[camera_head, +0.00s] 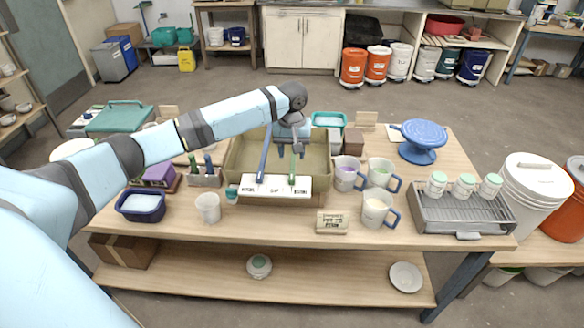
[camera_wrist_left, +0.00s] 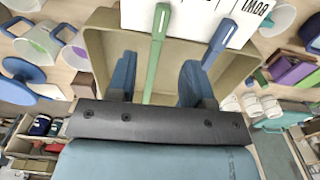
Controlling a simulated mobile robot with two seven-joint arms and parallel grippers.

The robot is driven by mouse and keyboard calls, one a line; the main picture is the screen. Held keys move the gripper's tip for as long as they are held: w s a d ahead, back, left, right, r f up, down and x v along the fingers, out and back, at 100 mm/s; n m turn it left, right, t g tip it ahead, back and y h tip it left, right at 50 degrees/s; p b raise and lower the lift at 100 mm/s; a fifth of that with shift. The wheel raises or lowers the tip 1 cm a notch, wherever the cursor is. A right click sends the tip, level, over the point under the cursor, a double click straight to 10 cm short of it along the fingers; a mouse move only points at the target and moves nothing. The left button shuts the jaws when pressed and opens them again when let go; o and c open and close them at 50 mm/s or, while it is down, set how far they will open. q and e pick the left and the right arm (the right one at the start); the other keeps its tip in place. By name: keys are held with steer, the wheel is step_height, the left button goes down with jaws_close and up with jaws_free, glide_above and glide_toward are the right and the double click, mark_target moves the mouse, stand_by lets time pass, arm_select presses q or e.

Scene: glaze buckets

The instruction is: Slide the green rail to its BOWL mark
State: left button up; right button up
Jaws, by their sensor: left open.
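The green rail (camera_head: 292,168) is a thin bar lying from the tan basin (camera_head: 238,158) onto the front edge of the white label board (camera_head: 275,190). It stands near the board's right-hand mark. A blue rail (camera_head: 263,160) lies to its left. The BOWL mark (camera_wrist_left: 257,10) reads upside down at the right of the wrist view, beyond the blue rail (camera_wrist_left: 218,42). My left gripper (camera_head: 297,150) is open above the basin. In the wrist view its fingers (camera_wrist_left: 157,82) are on either side of the green rail (camera_wrist_left: 155,55), with gaps visible. My right gripper is not in view.
Mugs (camera_head: 348,174) stand close to the right of the board. A white cup (camera_head: 208,207) and a blue tub (camera_head: 141,205) stand at the left front. A grey rack (camera_head: 460,212) with jars and a blue turntable (camera_head: 421,140) are at the right.

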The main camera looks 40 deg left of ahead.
arm_select(q)
step_height(320, 180, up, 5)
steer(key=shift+r, duration=0.15)
stand_by(0.5)
